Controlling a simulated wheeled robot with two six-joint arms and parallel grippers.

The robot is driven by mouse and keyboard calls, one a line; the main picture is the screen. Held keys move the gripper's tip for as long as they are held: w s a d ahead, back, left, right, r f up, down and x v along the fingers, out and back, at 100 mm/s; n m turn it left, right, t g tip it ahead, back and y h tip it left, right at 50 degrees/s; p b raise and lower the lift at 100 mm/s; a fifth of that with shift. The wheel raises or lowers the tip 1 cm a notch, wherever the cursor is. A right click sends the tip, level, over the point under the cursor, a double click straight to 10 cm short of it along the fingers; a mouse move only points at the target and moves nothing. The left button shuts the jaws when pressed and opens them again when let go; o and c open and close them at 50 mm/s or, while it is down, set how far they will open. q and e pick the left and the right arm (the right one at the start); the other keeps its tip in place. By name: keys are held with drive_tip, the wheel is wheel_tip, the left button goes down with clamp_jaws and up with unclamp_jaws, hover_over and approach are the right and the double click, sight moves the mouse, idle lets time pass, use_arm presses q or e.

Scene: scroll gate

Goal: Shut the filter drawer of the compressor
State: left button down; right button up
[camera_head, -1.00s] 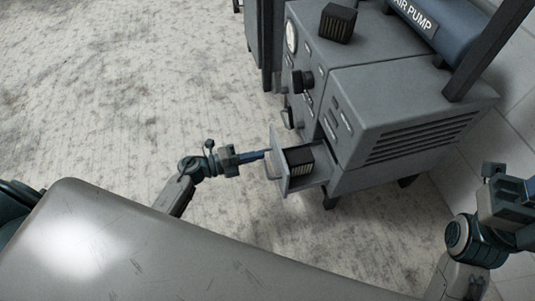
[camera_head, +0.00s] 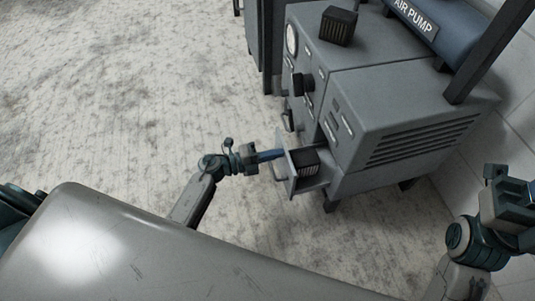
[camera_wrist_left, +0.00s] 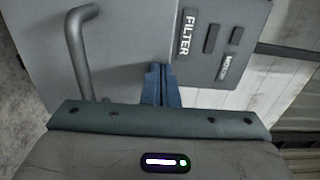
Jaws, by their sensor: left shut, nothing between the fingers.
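The grey compressor (camera_head: 390,120) stands at the upper right in the head view. Its filter drawer (camera_head: 309,184) is partly out at the lower left of the housing, with a dark ribbed filter block (camera_head: 304,161) inside. My left gripper (camera_head: 279,154) is shut and empty, its blue tips at the drawer's front plate. In the left wrist view the fingertips (camera_wrist_left: 160,72) meet the drawer front (camera_wrist_left: 135,45), between the bar handle (camera_wrist_left: 82,50) and the FILTER label (camera_wrist_left: 188,32). My right gripper (camera_head: 510,207) is at the right edge; its fingers cannot be made out.
A second dark block (camera_head: 338,25) sits on top of the compressor, near the blue AIR PUMP tank (camera_head: 425,22). A gauge and knobs (camera_head: 303,83) are on its left face. The floor (camera_head: 130,110) to the left is clear.

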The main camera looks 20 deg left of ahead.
use_arm(q)
drive_tip(key=p+x, duration=0.1)
drive_tip(key=x, duration=1.2)
drive_tip(key=shift+p, duration=0.35)
drive_tip(key=shift+w+d+r, duration=0.15)
drive_tip(key=shift+r, duration=0.05)
